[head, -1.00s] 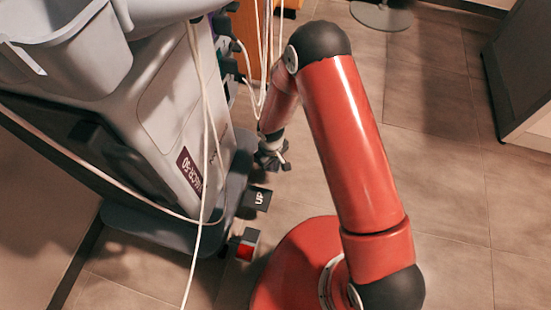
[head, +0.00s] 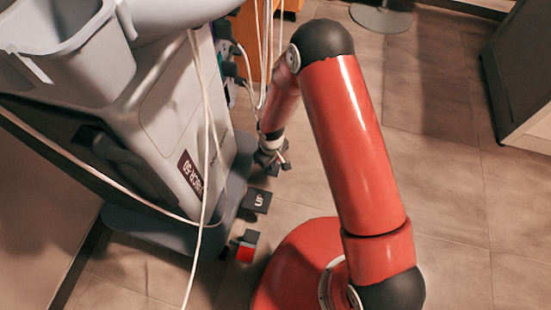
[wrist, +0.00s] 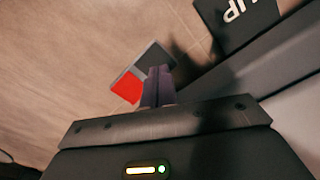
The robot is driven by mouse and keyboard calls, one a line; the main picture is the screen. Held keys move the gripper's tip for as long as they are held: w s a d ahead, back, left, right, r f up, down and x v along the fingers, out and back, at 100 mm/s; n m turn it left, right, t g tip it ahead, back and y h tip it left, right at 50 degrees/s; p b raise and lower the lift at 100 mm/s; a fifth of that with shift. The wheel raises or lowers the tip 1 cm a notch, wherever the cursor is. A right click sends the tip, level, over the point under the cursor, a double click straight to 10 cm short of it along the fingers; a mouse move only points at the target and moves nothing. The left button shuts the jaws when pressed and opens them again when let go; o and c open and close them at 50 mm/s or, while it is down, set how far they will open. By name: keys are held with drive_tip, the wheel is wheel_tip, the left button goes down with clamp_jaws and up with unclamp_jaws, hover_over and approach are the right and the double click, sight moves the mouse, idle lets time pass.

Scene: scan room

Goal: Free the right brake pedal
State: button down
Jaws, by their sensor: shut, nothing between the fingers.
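A red-and-grey pedal (wrist: 125,88) shows in the wrist view beside the black pedal marked UP (wrist: 240,20). My gripper (wrist: 160,72) is shut and empty, with its fingertips over or against the pedal's grey part; contact cannot be told. In the head view my gripper (head: 270,158) is low beside the grey machine's base (head: 150,228), and largely hides that pedal. The UP pedal (head: 257,201) lies nearer, and a second red-and-black pedal (head: 246,246) is nearest. The pictures do not say which red pedal is the right brake.
The grey machine (head: 170,110) fills the left, with a bin (head: 75,65) on it. White cables (head: 203,150) hang down its side and near my arm. Tiled floor (head: 440,170) is open to the right, with a cabinet (head: 525,75) beyond and a stool base (head: 381,18) behind.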

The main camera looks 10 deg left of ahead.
wheel_tip(320, 180, up, 4)
drive_tip(key=shift+r+p, duration=0.15)
drive_tip(key=shift+p, duration=0.95)
drive_tip(key=w+d+r+m+t+p, duration=0.15)
drive_tip(key=d+r, duration=0.35)
drive_tip(key=r, duration=0.5)
drive_tip(key=d+r+m+t, duration=0.15)
drive_tip(key=d+r, duration=0.35)
drive_tip(key=r, duration=0.5)
drive_tip(key=w+d+r+m+p, duration=0.15)
drive_tip(key=d+r, duration=0.35)
drive_tip(key=r, duration=0.5)
drive_tip(key=s+d+r+m+t+p, duration=0.1)
drive_tip(key=s+d+r+m, duration=0.2)
drive_tip(key=s+d+r, duration=0.2)
drive_tip(key=s+d+r+m+t+p, duration=0.1)
drive_tip(key=s+d+r+m, duration=0.2)
drive_tip(key=s+r, duration=0.9)
drive_tip(key=s+d, duration=0.1)
drive_tip(key=d, duration=0.2)
drive_tip(key=shift+t, duration=0.3)
